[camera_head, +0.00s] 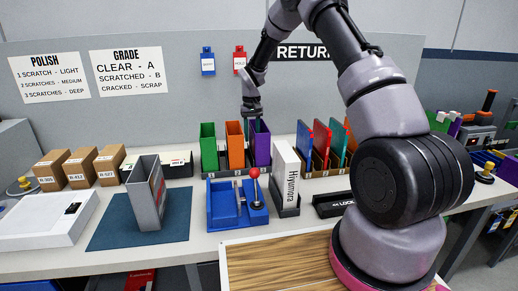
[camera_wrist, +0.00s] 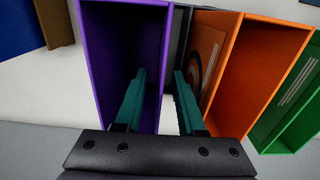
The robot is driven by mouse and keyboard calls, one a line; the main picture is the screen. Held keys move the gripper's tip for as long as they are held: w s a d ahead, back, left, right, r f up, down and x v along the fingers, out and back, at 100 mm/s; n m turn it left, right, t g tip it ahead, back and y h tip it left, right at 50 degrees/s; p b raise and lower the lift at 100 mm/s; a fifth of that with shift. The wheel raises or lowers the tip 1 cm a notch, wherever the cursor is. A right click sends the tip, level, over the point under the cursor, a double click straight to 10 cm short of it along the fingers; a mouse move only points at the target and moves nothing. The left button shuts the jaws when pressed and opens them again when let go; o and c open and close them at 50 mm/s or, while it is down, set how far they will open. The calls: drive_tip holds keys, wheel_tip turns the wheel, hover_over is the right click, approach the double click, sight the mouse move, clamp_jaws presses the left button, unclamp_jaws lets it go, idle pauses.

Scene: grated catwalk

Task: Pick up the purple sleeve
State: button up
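The purple sleeve (camera_head: 260,147) stands upright at the right end of a row, beside an orange sleeve (camera_head: 235,145), in the head view. My gripper (camera_head: 252,110) is just above the purple sleeve's top, pointing down. In the wrist view the purple sleeve (camera_wrist: 91,65) shows its open top, and my gripper (camera_wrist: 160,73) has two teal fingers apart with a gap between them. One finger overlaps the sleeve's opening; the other lies on the side towards the orange sleeve (camera_wrist: 258,60). I cannot tell how deep the fingertips are or whether they touch it.
A green sleeve (camera_head: 208,150) stands left of the orange one. A white "Hiyumora" box (camera_head: 286,170) and a blue tray with a red-knobbed lever (camera_head: 255,173) stand in front. A rack of coloured sleeves (camera_head: 320,145) is to the right. A grey panel (camera_head: 150,75) stands behind.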

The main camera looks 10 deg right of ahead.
drive_tip(key=shift+c, duration=0.3)
clamp_jaws()
idle(1.1)
